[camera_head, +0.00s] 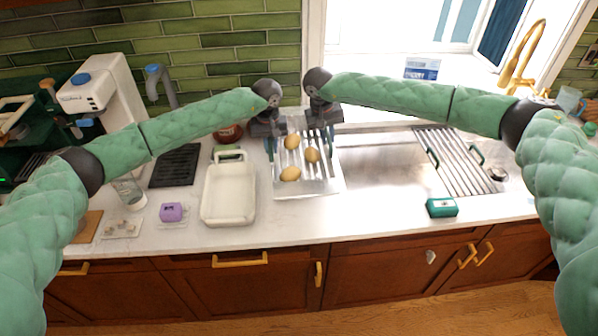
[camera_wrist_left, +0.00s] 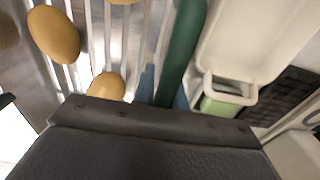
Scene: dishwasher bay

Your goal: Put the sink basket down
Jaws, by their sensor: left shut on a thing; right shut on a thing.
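The sink basket (camera_head: 319,185) is a silver slatted tray with green side handles and three yellow-brown potatoes (camera_head: 290,174) in it. It is at the left end of the sink, by the counter. In the left wrist view its bars (camera_wrist_left: 112,45), a green handle (camera_wrist_left: 181,52) and potatoes (camera_wrist_left: 54,34) show close up. My left gripper (camera_head: 271,134) is shut at its far left side, and my right gripper (camera_head: 325,131) is shut at its far right side. The fingertips and their contact are partly hidden. I cannot tell whether the basket touches the surface below.
A white dish (camera_head: 228,192) stands close left of the basket. Left of it are a purple block (camera_head: 172,212) and a black mat (camera_head: 175,166). The open steel sink (camera_head: 380,170) lies right, with a slatted rack (camera_head: 455,160) and a green box (camera_head: 441,207).

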